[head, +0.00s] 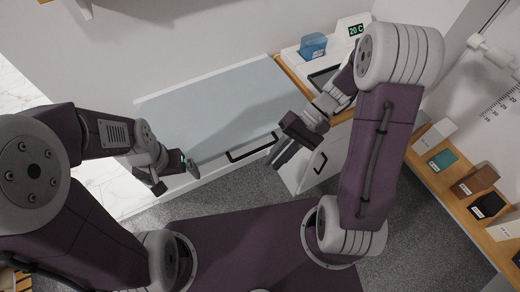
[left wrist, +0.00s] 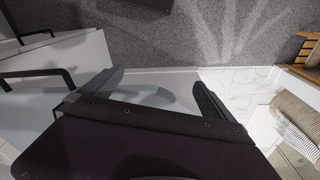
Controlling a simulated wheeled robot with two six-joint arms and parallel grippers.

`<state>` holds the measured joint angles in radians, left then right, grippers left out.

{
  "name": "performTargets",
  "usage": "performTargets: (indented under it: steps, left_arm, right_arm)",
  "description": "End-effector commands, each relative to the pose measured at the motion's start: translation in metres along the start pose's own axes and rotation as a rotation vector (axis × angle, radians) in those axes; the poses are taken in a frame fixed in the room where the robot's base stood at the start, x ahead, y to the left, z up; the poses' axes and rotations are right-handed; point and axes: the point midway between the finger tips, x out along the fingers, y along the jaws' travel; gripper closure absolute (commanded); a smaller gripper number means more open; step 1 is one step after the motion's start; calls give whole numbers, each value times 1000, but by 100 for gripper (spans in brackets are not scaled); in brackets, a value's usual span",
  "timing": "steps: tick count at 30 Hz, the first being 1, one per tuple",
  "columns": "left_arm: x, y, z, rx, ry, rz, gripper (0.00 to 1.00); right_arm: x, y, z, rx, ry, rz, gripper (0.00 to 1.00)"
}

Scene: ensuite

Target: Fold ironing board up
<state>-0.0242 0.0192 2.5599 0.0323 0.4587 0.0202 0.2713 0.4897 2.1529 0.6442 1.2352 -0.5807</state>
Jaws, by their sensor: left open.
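The ironing board (head: 220,105) is a pale blue-grey flat panel, lying out flat in front of the wall in the head view. My left gripper (head: 176,176) is open and empty at the board's near left corner. In the left wrist view a pale grey surface, seemingly the board (left wrist: 160,88), shows between the two spread fingers. I cannot tell whether a finger touches it. My right gripper (head: 279,154) hangs by the board's near right edge, above the cabinet front. Its fingers look close together, with nothing visible between them.
A white cabinet (head: 308,172) with black handles stands below and right of the board. A wooden counter holds a blue box (head: 313,46) and a 20 C display (head: 355,29). A shelf with several small boxes (head: 474,180) runs along the right. Grey carpet lies in front.

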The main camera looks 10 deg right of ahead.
Motion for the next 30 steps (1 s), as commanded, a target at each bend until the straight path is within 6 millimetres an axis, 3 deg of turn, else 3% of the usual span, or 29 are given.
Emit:
performTargets:
  steps: [5,9,12,17,20,30]
  left_arm:
    - [21,0,2,0,0,0,0]
    - [32,0,3,0,0,0,0]
    - [34,0,4,0,0,0,0]
    - [32,0,3,0,0,0,0]
    - [32,0,3,0,0,0,0]
    - [27,0,3,0,0,0,0]
  right_arm:
    - [-10,9,-44,73,11,-336,80]
    - [-23,32,-74,139,63,-554,80]
    - [-28,42,-83,163,87,-626,80]
    - [-30,42,-84,167,91,-641,80]
    - [-22,36,-85,167,88,-640,80]
    - [32,-2,-93,168,85,-635,80]
